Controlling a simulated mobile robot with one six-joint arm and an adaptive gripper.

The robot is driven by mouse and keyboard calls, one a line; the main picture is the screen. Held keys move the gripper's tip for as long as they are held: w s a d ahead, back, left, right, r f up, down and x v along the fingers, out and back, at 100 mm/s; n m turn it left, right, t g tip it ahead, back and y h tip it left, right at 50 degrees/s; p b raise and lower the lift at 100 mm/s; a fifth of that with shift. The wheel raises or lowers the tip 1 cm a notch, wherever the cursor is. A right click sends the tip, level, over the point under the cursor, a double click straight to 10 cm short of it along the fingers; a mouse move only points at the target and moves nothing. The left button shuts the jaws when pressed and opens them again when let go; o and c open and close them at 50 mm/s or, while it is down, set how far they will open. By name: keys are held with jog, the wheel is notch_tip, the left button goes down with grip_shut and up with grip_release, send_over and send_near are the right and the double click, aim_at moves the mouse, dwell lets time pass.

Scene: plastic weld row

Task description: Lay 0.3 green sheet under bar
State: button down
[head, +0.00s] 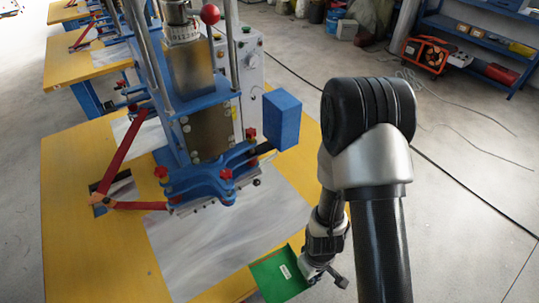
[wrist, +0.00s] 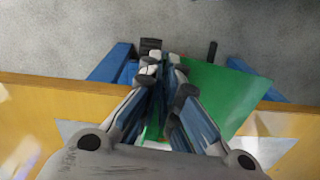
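The green sheet (head: 278,277) with a small white label lies at the table's front edge in the head view. It also shows in the wrist view (wrist: 222,92), partly over the floor beyond the table edge. My gripper (head: 312,268) is at the sheet's right edge. In the wrist view its fingers (wrist: 163,75) are close together with the sheet's edge between them, partly hidden by the fingers. The press's bar (head: 205,203) is under the blue clamp, above and left of the sheet, apart from it.
A grey plate (head: 215,250) lies on the yellow table (head: 85,235) below the press (head: 200,120). A blue box (head: 282,120) juts out right of the press. Red levers (head: 133,150) stand at its left. The floor to the right is open, with cables.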

jog(key=w+d+r+m, duration=0.1)
jog(key=w+r+m, duration=0.1)
jog(key=w+r, duration=0.4)
jog(key=w+d+r+m, duration=0.1)
jog(key=w+r+m, duration=0.2)
jog(key=r, duration=1)
jog(key=w, duration=0.2)
jog(key=shift+w+m, duration=0.3)
jog(key=shift+w, duration=0.05)
